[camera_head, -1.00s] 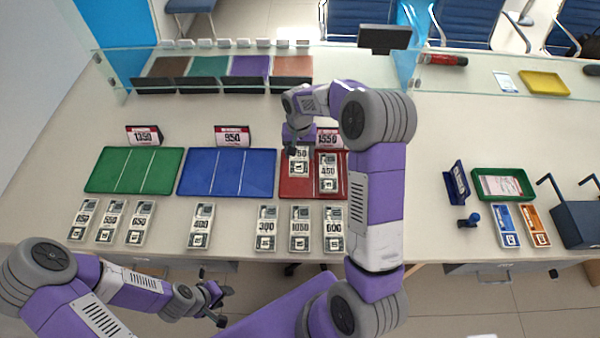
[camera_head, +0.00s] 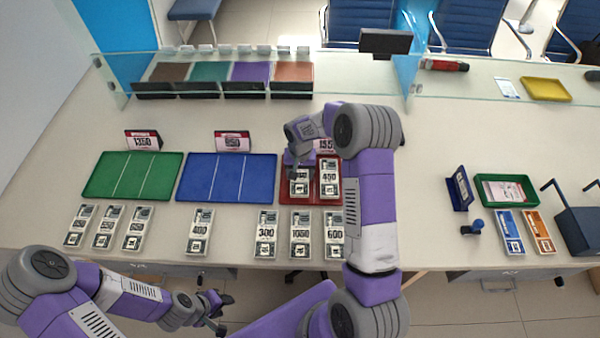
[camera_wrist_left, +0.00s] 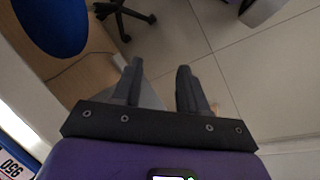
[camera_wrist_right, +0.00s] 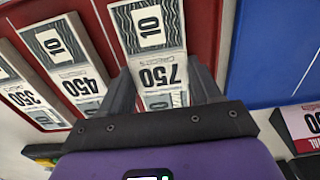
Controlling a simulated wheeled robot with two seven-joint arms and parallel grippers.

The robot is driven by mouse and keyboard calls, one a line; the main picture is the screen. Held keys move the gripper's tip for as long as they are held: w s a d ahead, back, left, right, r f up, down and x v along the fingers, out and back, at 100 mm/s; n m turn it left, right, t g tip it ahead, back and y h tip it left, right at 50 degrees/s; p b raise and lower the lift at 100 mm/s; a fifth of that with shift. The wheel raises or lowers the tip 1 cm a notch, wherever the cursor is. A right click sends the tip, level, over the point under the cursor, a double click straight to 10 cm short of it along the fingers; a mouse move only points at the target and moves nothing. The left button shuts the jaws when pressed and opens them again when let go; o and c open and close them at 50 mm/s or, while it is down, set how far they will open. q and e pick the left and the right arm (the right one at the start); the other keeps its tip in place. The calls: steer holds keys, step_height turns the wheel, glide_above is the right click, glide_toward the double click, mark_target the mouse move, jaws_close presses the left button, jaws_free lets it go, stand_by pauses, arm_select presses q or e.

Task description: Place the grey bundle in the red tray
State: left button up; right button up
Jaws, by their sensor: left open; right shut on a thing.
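My right gripper (camera_head: 298,166) is shut on a grey-patterned bundle marked 750 (camera_head: 299,183), over the left section of the red tray (camera_head: 284,196). In the right wrist view, the bundle (camera_wrist_right: 152,35) lies between the fingers (camera_wrist_right: 165,88). I cannot tell whether it touches the tray floor. A bundle marked 450 (camera_head: 329,178) lies in the tray beside it. A bundle marked 350 (camera_wrist_right: 22,90) shows beyond that in the right wrist view; my arm hides it in the head view. My left gripper (camera_head: 224,313) is open and empty, off the counter's front edge.
A blue tray (camera_head: 184,188) and a green tray (camera_head: 92,186) lie empty to the left. Several bundles, including 400 (camera_head: 201,230), 300 (camera_head: 266,232) and 600 (camera_head: 334,235), lie along the front. Price signs (camera_head: 233,142) stand behind the trays. A glass screen (camera_head: 420,75) runs behind.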

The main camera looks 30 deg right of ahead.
mark_target(300, 175)
steer(key=o, duration=1.1)
steer(key=shift+f, duration=0.1)
steer(key=shift+r, duration=0.3)
step_height(300, 175, up, 12)
steer(key=p, duration=0.2)
steer(key=shift+f, duration=0.1)
